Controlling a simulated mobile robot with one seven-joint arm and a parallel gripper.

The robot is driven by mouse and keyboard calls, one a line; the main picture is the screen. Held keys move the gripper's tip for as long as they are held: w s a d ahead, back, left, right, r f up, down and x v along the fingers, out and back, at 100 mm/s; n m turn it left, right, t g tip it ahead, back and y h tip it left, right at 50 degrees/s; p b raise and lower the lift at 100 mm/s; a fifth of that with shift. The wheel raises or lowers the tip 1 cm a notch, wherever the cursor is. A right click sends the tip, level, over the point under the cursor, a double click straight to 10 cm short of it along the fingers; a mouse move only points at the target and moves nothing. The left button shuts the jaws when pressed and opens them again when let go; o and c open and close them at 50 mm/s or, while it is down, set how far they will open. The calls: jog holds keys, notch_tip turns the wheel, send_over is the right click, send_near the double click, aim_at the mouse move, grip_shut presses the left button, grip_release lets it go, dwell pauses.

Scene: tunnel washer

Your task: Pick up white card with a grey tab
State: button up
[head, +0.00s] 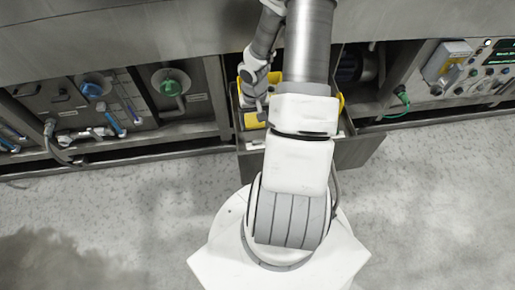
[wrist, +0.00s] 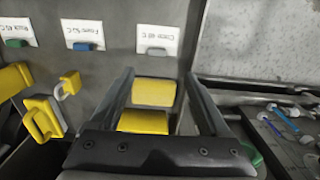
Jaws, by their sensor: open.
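The white card with a grey tab (wrist: 158,38) is on the grey panel at the top middle of the wrist view. Its dark lettering appears upside down, and the small grey tab sits at its lower edge. My gripper (wrist: 159,73) is open, with its two dark fingers spread. In the picture the fingertips are just below the card, one toward each side. Nothing is between the fingers except the view of yellow blocks behind them. I cannot make out the card in the head view.
Left of it are a white card with a blue tab (wrist: 83,35) and one with a green tab (wrist: 17,32). Yellow blocks (wrist: 153,92) and yellow clips (wrist: 43,118) lie below. A grey open drawer (head: 352,152) surrounds my arm in the head view. The floor (head: 440,215) is clear.

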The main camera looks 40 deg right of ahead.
jog(key=b, duration=0.2)
send_over(257, 142)
jog(key=f, duration=0.5)
jog(key=shift+w+a, duration=0.15)
jog(key=shift+w, duration=0.15)
jog(key=shift+s+d+f+b, duration=0.15)
jog(key=shift+f+b, duration=0.55)
jog(key=shift+f, duration=0.65)
jog(key=shift+s+d+f+b, duration=0.15)
jog(key=shift+f+b, duration=0.5)
jog(key=shift+f, duration=0.65)
jog(key=shift+a, duration=0.1)
grip_shut()
